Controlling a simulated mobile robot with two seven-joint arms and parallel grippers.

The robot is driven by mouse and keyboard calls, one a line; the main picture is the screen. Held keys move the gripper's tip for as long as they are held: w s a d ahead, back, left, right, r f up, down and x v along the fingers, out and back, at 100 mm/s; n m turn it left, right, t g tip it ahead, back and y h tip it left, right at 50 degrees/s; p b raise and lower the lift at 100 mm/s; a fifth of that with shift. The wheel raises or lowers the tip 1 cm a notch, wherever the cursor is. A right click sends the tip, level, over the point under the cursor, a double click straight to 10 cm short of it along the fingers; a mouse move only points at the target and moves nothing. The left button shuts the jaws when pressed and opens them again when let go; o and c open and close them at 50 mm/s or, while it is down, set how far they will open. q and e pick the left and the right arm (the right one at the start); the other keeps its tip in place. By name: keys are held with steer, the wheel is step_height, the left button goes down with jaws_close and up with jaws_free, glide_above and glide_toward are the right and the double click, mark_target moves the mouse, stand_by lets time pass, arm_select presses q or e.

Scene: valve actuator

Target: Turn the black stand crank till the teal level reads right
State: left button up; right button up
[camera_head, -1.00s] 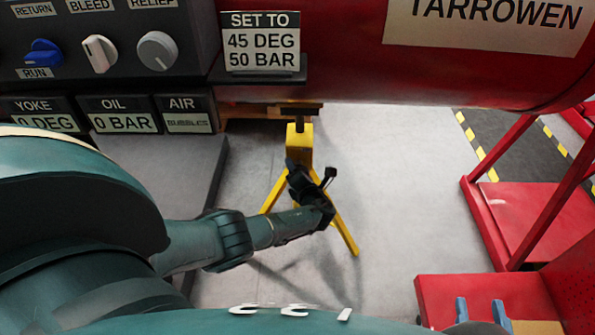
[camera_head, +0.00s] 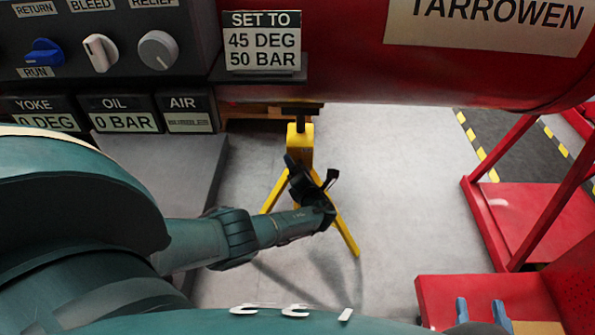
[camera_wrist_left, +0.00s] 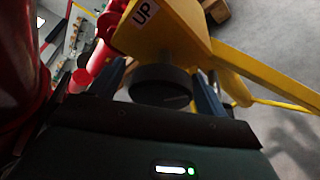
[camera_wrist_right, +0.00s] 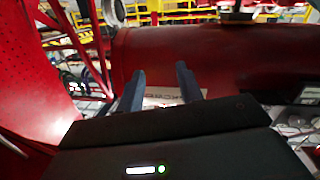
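The yellow stand (camera_head: 300,147) stands on the floor under the red cylinder. My left gripper (camera_head: 312,187) reaches in from the left at the stand, with black parts around it. In the left wrist view the stand (camera_wrist_left: 170,32) carries an "UP" label, and a round black part (camera_wrist_left: 160,86), seemingly of the crank, lies between the widely spaced fingers of my left gripper (camera_wrist_left: 160,78). Whether they press on it is unclear. My right gripper (camera_head: 482,312) is open and empty at the bottom right. I cannot make out a teal level.
The red cylinder (camera_head: 350,60) spans the top. A sign (camera_head: 262,42) reads "SET TO 45 DEG 50 BAR". The displays show yoke 0 DEG and oil 0 BAR (camera_head: 125,122); the air display's text is unclear. A red frame (camera_head: 520,215) stands right, with clear floor between.

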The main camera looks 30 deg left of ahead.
arm_select(q)
steer(key=shift+d, duration=0.1)
arm_select(e)
steer(key=shift+r, duration=0.1)
arm_select(q)
steer(key=shift+s+d+r+p, duration=0.15)
steer(key=shift+s+d+p, duration=0.1)
steer(key=shift+p, duration=0.1)
steer(key=p+v, duration=0.5)
steer(key=v, duration=0.7)
steer(key=shift+p, duration=0.3)
arm_select(e)
steer(key=shift+s+d+r+m+g+h, duration=0.45)
steer(key=shift+r+m+g, duration=0.1)
steer(key=shift+g, duration=0.1)
steer(key=shift+s+d+r+m+g+h, duration=0.4)
steer(key=shift+r+m+g, duration=0.15)
steer(key=shift+g, duration=0.1)
arm_select(q)
steer(key=shift+d, duration=0.15)
